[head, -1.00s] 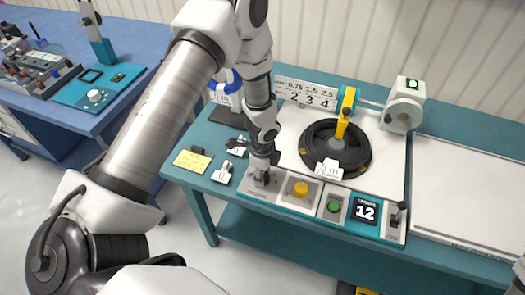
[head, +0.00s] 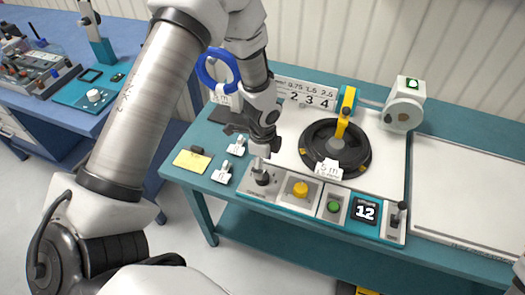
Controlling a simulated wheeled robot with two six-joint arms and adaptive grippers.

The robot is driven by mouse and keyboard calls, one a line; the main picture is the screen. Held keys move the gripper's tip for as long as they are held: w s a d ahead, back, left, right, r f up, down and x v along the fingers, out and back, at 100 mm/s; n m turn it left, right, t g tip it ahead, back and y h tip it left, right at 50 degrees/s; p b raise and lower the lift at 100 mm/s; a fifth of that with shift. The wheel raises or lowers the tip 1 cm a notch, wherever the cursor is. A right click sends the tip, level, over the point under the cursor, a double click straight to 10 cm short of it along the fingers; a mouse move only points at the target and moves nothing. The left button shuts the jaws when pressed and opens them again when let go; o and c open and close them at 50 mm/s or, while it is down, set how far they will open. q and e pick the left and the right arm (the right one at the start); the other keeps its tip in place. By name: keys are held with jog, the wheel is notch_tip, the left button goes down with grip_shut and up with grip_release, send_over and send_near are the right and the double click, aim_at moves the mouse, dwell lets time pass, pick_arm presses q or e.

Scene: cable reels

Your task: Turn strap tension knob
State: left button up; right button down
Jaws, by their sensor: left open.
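A black knob (head: 262,179) stands on the grey, leftmost section of the control panel (head: 285,202) along the bench's front edge. I take it as the strap tension knob, but its label is too small to read. My left gripper (head: 259,164) is just above the knob, pointing down, open and empty. Its fingers look small and partly overlap the knob's top, so I cannot tell whether they touch it. My right gripper is not in view.
White tags and a yellow note (head: 192,161) lie left.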

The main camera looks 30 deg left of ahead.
pick_arm(q)
notch_tip(320, 180, up, 6)
jog(key=shift+r, duration=0.2)
jog(key=shift+s, duration=0.1)
